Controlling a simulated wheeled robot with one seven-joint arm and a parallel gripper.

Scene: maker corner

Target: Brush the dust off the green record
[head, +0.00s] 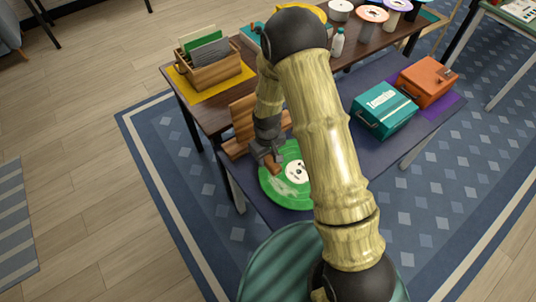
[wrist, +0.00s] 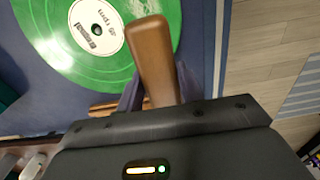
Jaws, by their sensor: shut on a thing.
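The green record (head: 280,197) lies flat on the dark blue mat near the table's front left edge. It has a white label, and a pale dusty patch shows left of the label. My arm hides its right side. In the wrist view the record (wrist: 110,70) fills the upper left, with faint pale streaks. My gripper (head: 269,159) is over the record's upper left edge, shut on a brown wooden brush (wrist: 153,50). The brush also shows in the head view (head: 273,167). Its bristles are hidden, so I cannot tell whether it touches the record.
A wooden stand (head: 241,118) is close behind my gripper. A wooden crate of sleeves (head: 208,70) stands on a yellow mat at the back left. A teal case (head: 384,110) and an orange case (head: 428,82) are at the right. Spools and bottles are at the back.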

